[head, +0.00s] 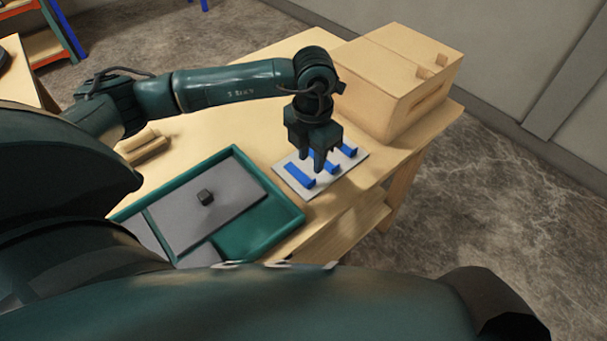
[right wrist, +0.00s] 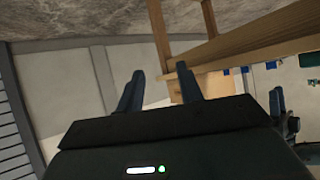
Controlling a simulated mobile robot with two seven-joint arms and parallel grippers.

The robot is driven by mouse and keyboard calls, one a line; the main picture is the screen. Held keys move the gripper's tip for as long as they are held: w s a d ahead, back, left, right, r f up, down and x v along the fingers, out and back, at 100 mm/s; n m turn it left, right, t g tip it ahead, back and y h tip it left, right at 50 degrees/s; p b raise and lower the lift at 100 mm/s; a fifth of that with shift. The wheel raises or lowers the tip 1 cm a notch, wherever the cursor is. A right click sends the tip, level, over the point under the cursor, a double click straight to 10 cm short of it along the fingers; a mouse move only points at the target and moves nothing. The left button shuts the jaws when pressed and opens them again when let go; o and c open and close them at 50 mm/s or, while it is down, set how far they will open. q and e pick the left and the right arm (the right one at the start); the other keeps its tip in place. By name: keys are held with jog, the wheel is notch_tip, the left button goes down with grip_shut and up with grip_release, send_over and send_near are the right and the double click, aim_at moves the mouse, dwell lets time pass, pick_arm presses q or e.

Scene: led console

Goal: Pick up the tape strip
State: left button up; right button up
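Three blue tape strips lie side by side on a pale plate (head: 282,166) on the wooden table in the head view. They are a left strip (head: 298,176), a middle strip (head: 331,168) and a right strip (head: 348,150). My left gripper (head: 319,166) points down right over the plate, around the middle strip. Its fingers look apart, and they hide part of that strip. I cannot tell whether they touch it. My right gripper (right wrist: 157,76) shows in the right wrist view with its fingers apart and nothing between them, away from the strips.
A green tray (head: 285,222) with a grey panel (head: 180,215) and a small dark block (head: 205,197) lies left of the plate. A large wooden box (head: 385,85) stands behind the plate. A small wooden piece (head: 145,146) lies at the table's left.

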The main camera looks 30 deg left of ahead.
aim_at(310, 182)
pick_arm(q)
notch_tip(310, 182, down, 7)
jog(key=shift+s+f+p, duration=0.1)
jog(key=shift+f+p, duration=0.1)
jog(key=shift+p, duration=0.45)
jog(key=shift+c, duration=0.3)
grip_shut()
